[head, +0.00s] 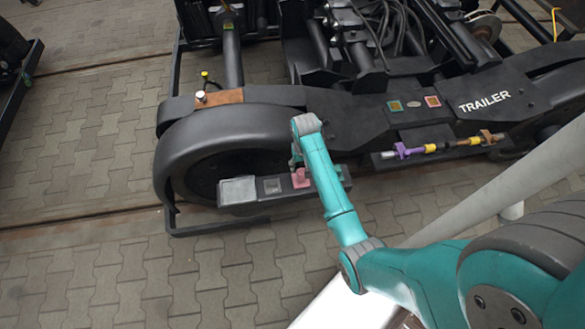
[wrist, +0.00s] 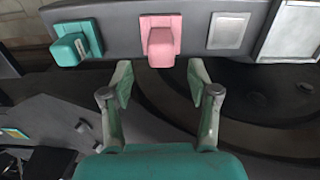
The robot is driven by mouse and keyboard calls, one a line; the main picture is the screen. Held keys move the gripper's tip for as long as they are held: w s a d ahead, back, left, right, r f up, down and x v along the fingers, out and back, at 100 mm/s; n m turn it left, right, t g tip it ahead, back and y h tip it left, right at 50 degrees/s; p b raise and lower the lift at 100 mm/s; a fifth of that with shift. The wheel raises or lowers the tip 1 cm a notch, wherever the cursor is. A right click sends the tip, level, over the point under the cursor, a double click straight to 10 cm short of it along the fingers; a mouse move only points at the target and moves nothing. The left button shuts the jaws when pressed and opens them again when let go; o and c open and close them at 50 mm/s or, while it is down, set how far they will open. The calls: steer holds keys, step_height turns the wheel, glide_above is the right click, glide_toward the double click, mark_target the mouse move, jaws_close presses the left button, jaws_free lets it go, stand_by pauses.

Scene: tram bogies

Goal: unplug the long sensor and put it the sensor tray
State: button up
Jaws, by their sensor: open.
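My gripper (wrist: 160,82) is open and empty in the wrist view, its fingers pointing toward a pink block (wrist: 161,42) on a dark beam. The pink block also shows in the head view (head: 301,179), just below my gripper. A teal block (wrist: 75,46) sits to its left in the wrist view. A shallow light grey tray (head: 238,191) is at the beam's left end in the head view. I cannot tell for sure which part is the long sensor. A silver-topped part (head: 201,96) with a yellow-and-black connector stands on a brown plate.
A purple, yellow and brown rod assembly (head: 430,149) runs along the bogie side, right of my arm. A small grey square (head: 272,185) lies between tray and pink block. The black bogie frame (head: 300,97) stands behind. Paving (head: 100,270) at the left is clear.

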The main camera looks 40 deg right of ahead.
mark_target(301, 176)
steer(key=shift+w, duration=0.25)
steer(key=shift+f, duration=4.4)
jaws_close()
